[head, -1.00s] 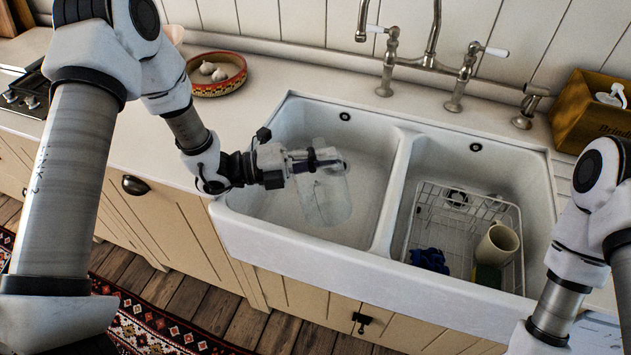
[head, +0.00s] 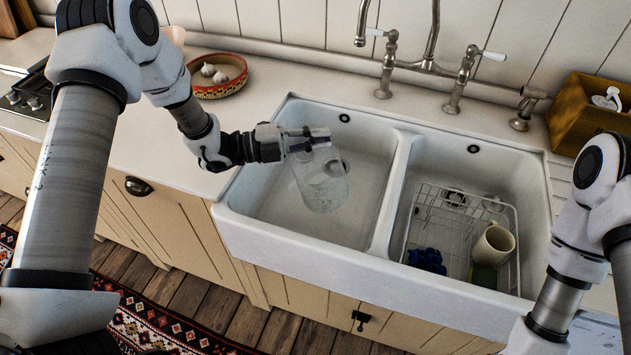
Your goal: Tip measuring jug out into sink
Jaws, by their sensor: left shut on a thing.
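The measuring jug (head: 322,184) is clear and see-through, over the left basin of the white double sink (head: 300,240). My left gripper (head: 318,138) is shut on the jug near its upper end. The jug hangs a little tilted below the fingers. I cannot tell whether any liquid is in it, and its exact height above the basin floor is unclear. My right arm comes in at the right edge, but its gripper is out of the picture.
The right basin holds a wire rack (head: 450,240) with a cream mug (head: 493,245) and a dark blue cloth (head: 427,260). A tap (head: 432,55) stands behind the sink. A bowl of garlic (head: 217,75) and a wooden box (head: 590,110) sit on the counter.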

